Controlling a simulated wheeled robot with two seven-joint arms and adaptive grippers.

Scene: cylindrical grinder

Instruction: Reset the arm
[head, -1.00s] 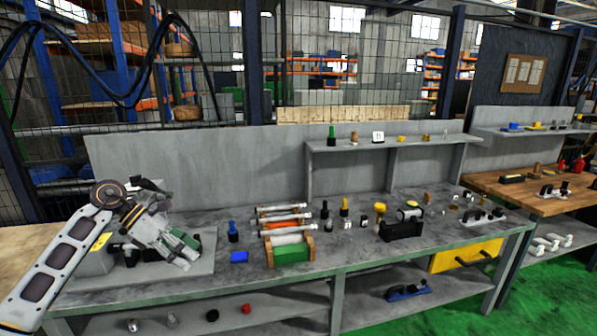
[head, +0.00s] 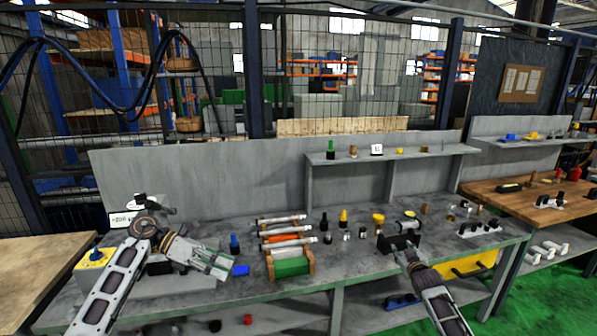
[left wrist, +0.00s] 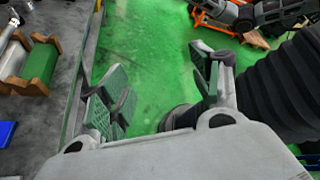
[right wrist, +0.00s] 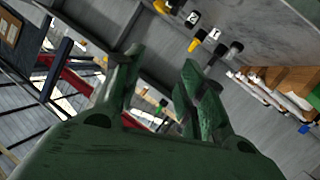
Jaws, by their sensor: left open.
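My left gripper (head: 222,262) is above the left part of the grey workbench (head: 300,286), close to a blue block (head: 240,270). In the left wrist view its green-padded fingers (left wrist: 158,92) stand apart with only green floor behind the gap. My right arm comes in from the lower right. Its gripper (head: 402,252) shows small in front of the black holder (head: 386,243). In the right wrist view its two green fingers (right wrist: 162,88) are apart, with nothing held between them.
A wooden rack (head: 308,263) with rollers stands near the bench middle. Small bottles and parts lie to its right. A raised shelf (head: 400,155) carries small items. A yellow drawer (head: 470,265) hangs at the right. A wooden table (head: 30,265) is at the left.

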